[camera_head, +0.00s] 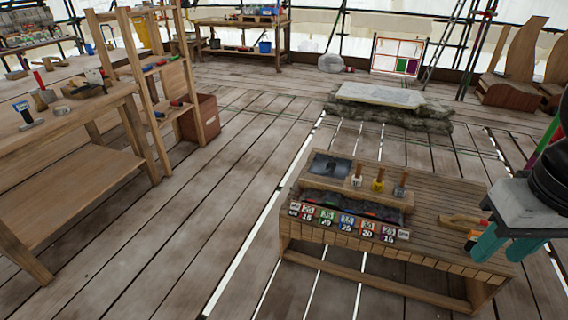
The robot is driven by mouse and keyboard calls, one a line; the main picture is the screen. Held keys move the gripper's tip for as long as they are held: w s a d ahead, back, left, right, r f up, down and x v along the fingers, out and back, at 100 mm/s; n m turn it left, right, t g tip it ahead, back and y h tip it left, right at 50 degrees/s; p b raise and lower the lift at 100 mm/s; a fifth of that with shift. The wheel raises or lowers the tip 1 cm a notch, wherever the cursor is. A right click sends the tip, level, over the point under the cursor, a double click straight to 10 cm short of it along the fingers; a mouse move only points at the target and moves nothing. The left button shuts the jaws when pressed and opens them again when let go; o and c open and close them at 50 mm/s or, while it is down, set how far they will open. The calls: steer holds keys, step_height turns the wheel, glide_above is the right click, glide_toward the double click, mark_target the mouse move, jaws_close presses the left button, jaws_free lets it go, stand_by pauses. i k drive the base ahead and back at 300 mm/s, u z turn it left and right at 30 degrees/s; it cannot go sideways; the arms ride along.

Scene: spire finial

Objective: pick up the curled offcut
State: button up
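I cannot pick out a curled offcut for certain in the head view. My gripper (502,254) is at the right edge, with two teal fingers pointing down and apart. It appears open, and I see nothing between the fingers. It hangs over or beside the right end of the low slatted wooden bench (440,190); its height above the bench is hard to tell. Small wooden-handled tools (463,220) lie on the bench just left of the fingers.
The bench carries a tray with a dark panel (331,166), several upright handled tools (378,180) and numbered coloured cards (346,222). A long worktable (60,110) and wooden rack stand left. A stone slab (380,95) lies behind. The plank floor between is clear.

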mark_target(331, 166)
steer(key=u, duration=0.7)
steer(key=i, duration=0.65)
steer(key=u, duration=0.75)
steer(key=i, duration=1.6)
steer(key=z, duration=1.15)
steer(key=i, duration=0.8)
steer(key=z, duration=0.85)
